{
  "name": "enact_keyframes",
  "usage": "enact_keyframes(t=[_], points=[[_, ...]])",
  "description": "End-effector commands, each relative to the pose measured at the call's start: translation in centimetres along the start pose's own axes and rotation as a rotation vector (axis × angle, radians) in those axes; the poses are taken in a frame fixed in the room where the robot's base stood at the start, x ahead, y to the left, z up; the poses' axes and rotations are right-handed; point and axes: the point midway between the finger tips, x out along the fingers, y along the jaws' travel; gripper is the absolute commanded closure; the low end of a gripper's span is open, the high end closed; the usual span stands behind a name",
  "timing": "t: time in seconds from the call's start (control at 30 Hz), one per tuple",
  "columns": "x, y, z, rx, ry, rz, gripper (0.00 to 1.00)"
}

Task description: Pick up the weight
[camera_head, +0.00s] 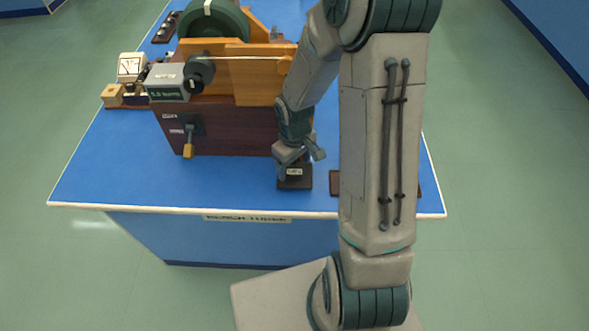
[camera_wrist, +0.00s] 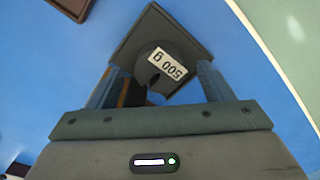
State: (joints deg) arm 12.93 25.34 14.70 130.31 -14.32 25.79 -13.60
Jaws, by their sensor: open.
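The weight (camera_wrist: 160,61) is a dark, rounded piece with a white "500 g" label. In the wrist view it lies between the two fingers of my gripper (camera_wrist: 159,68), which are open on either side with gaps showing. The weight's near part is hidden by my gripper's body. It rests on or against a dark square plate (camera_wrist: 140,33). In the head view, my gripper (camera_head: 299,154) is low over the front of the blue bench, just above the plate (camera_head: 294,184), where a small white label shows.
A large wooden instrument (camera_head: 225,120) with a green wheel (camera_head: 214,20) stands behind and left of my gripper. A grey box (camera_head: 167,84) juts from its left side. Another dark plate (camera_head: 334,182) is partly hidden behind my arm. The bench's front left (camera_head: 110,175) is clear.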

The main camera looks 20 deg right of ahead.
Motion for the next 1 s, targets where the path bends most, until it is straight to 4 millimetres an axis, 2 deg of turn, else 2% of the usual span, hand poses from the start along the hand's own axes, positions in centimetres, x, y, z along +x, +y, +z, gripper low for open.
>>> enact_keyframes(t=[0.3,0.33,0.5,0.6,1.0], points=[[0.65,-0.03,-0.02,0.0,0.002,0.0,0.26],[0.65,-0.03,-0.02,0.0,0.002,0.0,0.29],[0.63,-0.02,-0.02,0.0,0.002,0.0,0.76],[0.58,-0.01,-0.06,0.0,0.003,0.001,0.97],[-0.21,0.06,-0.07,0.001,0.003,0.002,0.97]])
